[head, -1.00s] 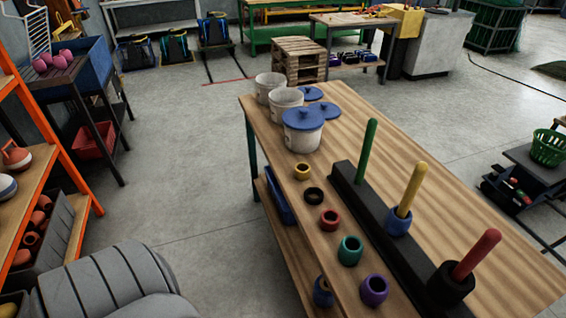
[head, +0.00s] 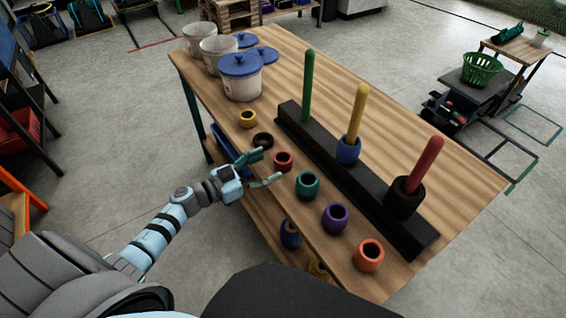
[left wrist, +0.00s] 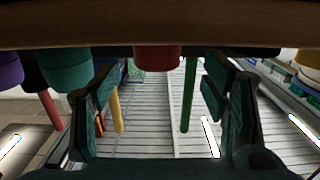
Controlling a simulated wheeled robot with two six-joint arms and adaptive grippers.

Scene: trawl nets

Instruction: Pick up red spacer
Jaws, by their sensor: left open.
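The red spacer (head: 283,161) stands on the wooden table near its left edge, between a black spacer (head: 262,141) and a teal spacer (head: 307,185). My left gripper (head: 266,168) is open at the table's left edge, its fingers pointing toward the red spacer. In the left wrist view, which looks inverted, the red spacer (left wrist: 157,57) hangs at the top centre, beyond and between the open fingers (left wrist: 157,112). The gripper looks empty and I see no contact. My right gripper is out of view.
Purple (head: 335,217), orange-red (head: 368,254) and yellow (head: 247,119) spacers share the row. A black base (head: 335,159) with green, yellow and red pegs stands right of it; blue and black spacers sit on two pegs. A lidded bucket (head: 241,78) stands farther back. The table's right side is clear.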

